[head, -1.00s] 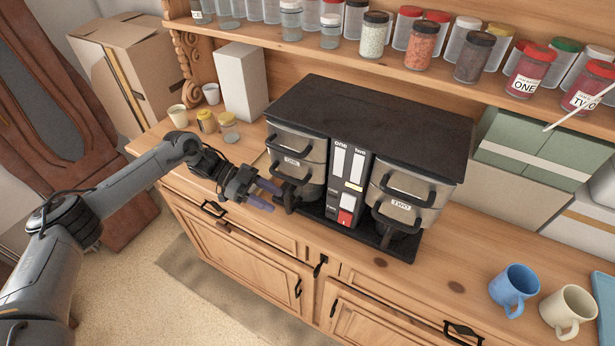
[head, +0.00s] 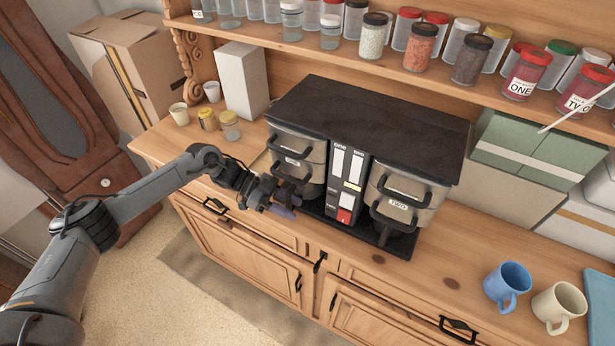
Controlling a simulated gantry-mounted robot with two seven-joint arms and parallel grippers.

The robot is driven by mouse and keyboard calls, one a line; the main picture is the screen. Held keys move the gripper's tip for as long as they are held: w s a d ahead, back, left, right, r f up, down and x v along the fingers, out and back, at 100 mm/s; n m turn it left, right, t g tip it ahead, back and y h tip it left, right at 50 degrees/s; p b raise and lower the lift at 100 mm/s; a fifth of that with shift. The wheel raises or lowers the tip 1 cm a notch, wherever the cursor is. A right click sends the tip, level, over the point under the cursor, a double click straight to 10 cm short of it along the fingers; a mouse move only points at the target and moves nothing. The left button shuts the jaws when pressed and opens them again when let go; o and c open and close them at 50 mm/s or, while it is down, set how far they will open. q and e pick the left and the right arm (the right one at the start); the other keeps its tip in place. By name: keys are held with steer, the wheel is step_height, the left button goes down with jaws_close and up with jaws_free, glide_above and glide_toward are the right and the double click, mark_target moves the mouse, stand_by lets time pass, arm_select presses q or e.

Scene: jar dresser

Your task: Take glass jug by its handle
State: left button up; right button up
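The coffee machine (head: 365,115) stands on the wooden counter with two bays. A greyish glass jug (head: 314,174) appears to sit in its left bay, with a dark handle projecting forward. Another similar jug (head: 413,214) with the label TWO sits in the right bay. My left gripper (head: 290,204) is at the front of the left bay, its purple fingers apart, right by the left jug's handle. The gripper partly hides that handle, so I cannot tell whether the fingers touch it. My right gripper is not in view.
A blue mug (head: 508,283) and a cream mug (head: 557,305) stand on the counter at right. Small jars (head: 229,126) and a white box (head: 241,82) are at left. A shelf of jars (head: 420,48) runs above.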

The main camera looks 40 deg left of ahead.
arm_select(q)
jaws_close()
steer(key=shift+r, duration=0.1)
steer(key=shift+r, duration=0.1)
